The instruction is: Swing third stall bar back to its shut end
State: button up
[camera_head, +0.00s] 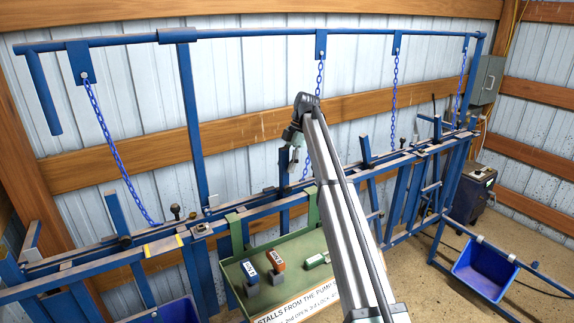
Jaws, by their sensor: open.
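A blue stall rail (235,205) runs across the view, with several short blue stall bars standing up from it. The middle bar (284,170) is the third I count from either side; it stands nearly upright. My gripper (290,145) is at the top of this bar, open; I cannot tell whether it touches the bar. Other bars stand to the left (116,212) and right (366,150). My arm hides part of the rail to the right of the middle bar. The bar's lower end and pivot are too small to make out.
Blue chains (108,140) hang from an overhead blue pipe (250,33). A green tray (236,270) with tagged blocks and a partly hidden sign hangs in front of the rail. A blue bucket (484,268) hangs at right. A grey box (487,79) is on the back wall.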

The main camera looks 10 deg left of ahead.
jog(key=shift+w+d+r, duration=0.15)
jog(key=shift+r, duration=0.25)
jog(key=w+d, duration=0.7)
jog(key=d, duration=0.2)
jog(key=shift+d, duration=0.25)
